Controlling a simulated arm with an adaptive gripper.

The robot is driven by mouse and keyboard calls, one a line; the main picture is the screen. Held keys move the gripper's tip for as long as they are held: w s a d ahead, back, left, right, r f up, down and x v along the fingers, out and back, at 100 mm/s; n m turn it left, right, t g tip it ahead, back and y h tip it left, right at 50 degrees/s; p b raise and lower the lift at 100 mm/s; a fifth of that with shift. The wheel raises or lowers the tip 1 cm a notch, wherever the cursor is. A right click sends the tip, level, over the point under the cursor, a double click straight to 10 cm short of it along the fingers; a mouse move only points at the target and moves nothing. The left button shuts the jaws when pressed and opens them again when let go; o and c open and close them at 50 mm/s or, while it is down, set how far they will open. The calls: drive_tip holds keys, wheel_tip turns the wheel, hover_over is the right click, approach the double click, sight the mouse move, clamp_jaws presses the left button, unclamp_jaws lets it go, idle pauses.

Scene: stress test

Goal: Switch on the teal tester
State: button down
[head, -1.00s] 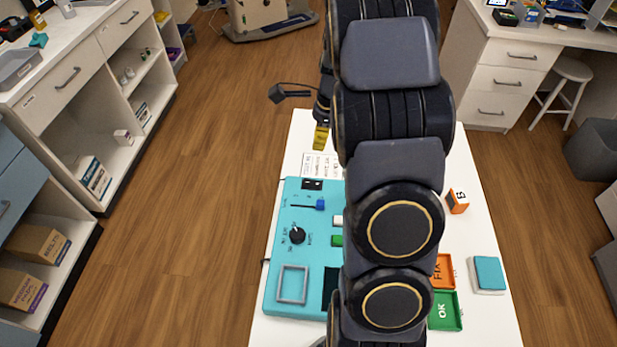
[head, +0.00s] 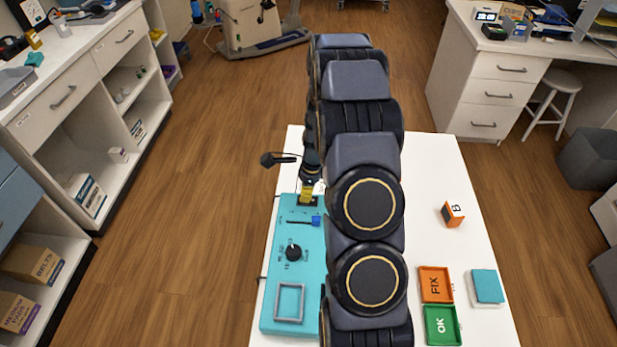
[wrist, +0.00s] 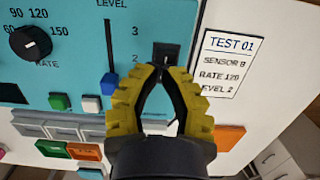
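The teal tester (head: 272,314) lies on the white table at the left in the head view. Its panel (wrist: 70,55) fills the upper left of the wrist view, with a black RATE knob (wrist: 30,43), a blue LEVEL slider (wrist: 108,84) and a black switch (wrist: 167,53). My gripper (head: 306,201) is over the tester's far end. In the wrist view its yellow fingers bow apart in the middle, and their tips (wrist: 163,70) come together just below the switch, with nothing seen between them. I cannot tell whether they touch it. The gripper hides the switch in the head view.
A card (wrist: 228,75) reads TEST 01, sensor B, rate 120, level 2. An orange block marked B (head: 453,214), an orange FIX tray (head: 421,297), a green OK tray (head: 430,339) and a teal-topped block (head: 487,286) lie right of my arm, which hides the tester's right side.

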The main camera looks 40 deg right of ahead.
drive_tip(key=shift+w+f, duration=0.1)
drive_tip(key=shift+f, duration=0.6)
drive_tip(key=shift+f, duration=0.1)
